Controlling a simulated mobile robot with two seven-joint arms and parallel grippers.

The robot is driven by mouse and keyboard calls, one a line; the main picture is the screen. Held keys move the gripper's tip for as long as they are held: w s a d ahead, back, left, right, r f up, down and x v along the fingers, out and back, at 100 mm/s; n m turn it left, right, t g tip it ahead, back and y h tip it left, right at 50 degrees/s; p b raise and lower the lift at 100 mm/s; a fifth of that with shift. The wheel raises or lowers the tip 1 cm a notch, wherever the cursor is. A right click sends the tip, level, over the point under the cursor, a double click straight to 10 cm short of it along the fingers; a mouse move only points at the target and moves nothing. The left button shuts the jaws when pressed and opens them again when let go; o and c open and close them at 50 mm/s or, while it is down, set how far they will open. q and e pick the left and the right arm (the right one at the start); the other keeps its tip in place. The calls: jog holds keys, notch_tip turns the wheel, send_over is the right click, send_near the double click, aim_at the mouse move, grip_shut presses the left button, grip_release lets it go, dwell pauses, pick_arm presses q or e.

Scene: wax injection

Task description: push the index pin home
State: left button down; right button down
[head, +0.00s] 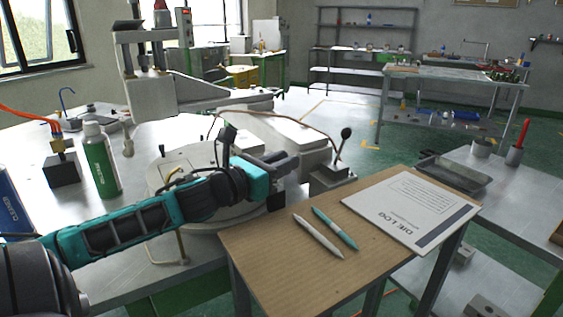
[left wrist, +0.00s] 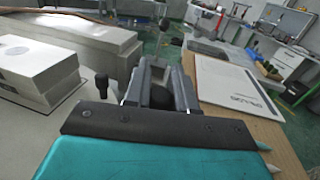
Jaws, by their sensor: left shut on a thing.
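My left gripper (head: 288,163) reaches in from the left over the near side of the round turntable (head: 160,183). In the left wrist view, my left gripper (left wrist: 163,75) is shut on a dark rounded knob (left wrist: 160,96), mostly hidden between its fingers. The knob looks like the head of the index pin, but I cannot make out a pin shaft or its hole. Another black knob (left wrist: 101,88) stands upright left of the fingers, apart from them. My right gripper is not in view.
A ball-topped lever (head: 346,133) stands beyond the gripper. A wooden side table in front carries a die log (head: 415,208), a white pen (head: 318,236) and a teal pen (head: 336,228). A green bottle (head: 101,160) stands left, near my arm. A long pale block (left wrist: 85,45) lies left of the fingers.

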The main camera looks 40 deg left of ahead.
pick_arm(q)
jog(key=shift+f, duration=0.9)
jog(key=c, duration=1)
grip_release()
